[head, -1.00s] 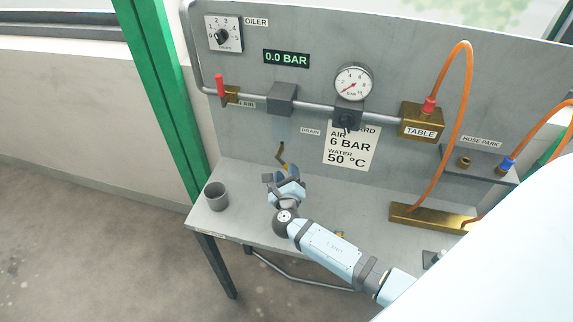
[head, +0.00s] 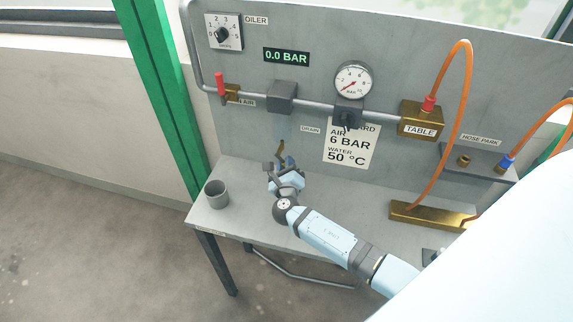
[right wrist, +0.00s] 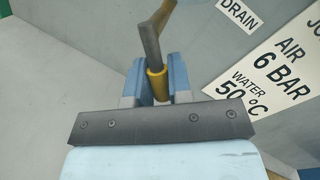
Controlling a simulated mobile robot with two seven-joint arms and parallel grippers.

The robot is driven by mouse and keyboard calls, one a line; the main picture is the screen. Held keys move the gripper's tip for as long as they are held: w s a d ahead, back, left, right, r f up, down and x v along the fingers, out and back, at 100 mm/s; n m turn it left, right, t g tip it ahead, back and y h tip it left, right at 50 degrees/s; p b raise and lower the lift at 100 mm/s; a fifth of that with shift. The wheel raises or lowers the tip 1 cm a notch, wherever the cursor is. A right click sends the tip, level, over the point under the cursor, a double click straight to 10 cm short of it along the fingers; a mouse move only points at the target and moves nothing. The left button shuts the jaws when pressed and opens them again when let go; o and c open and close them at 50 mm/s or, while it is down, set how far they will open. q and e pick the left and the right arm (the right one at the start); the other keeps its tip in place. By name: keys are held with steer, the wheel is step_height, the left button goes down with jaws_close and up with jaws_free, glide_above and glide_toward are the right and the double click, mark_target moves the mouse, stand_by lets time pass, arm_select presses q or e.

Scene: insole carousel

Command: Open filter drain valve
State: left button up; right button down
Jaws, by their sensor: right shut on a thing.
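The drain valve (head: 280,147) is a small brass-and-yellow piece low on the grey panel, left of the DRAIN label (head: 310,129). My right gripper (head: 281,165) is at the valve, over the back of the bench. In the right wrist view, the blue fingers (right wrist: 157,82) are shut around the yellow part of the valve (right wrist: 157,84). A dark stem (right wrist: 150,42) rises beyond the fingertips. The valve's lower end is hidden by the gripper. My left gripper is out of view.
A grey cup (head: 216,195) stands at the bench's left end. Above are the red-handled air valve (head: 220,84), pipe, pressure gauge (head: 353,81) and a display reading 0.0 BAR (head: 287,56). An orange hose (head: 458,120) arches at right.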

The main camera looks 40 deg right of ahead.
steer(key=shift+w+a+f+m+b, duration=0.15)
steer(key=shift+f+m+b, duration=0.3)
steer(key=shift+b, duration=0.4)
steer(key=m+b, duration=0.2)
steer(key=b, duration=0.1)
steer(key=w+a+m+h+b, duration=0.1)
steer(key=m+b, duration=0.4)
steer(key=b, duration=0.1)
steer(key=shift+w+a+m+t+h, duration=0.25)
steer(key=shift+w+t+h, duration=0.15)
steer(key=c, duration=1.1)
jaws_free()
steer(key=shift+o, duration=0.2)
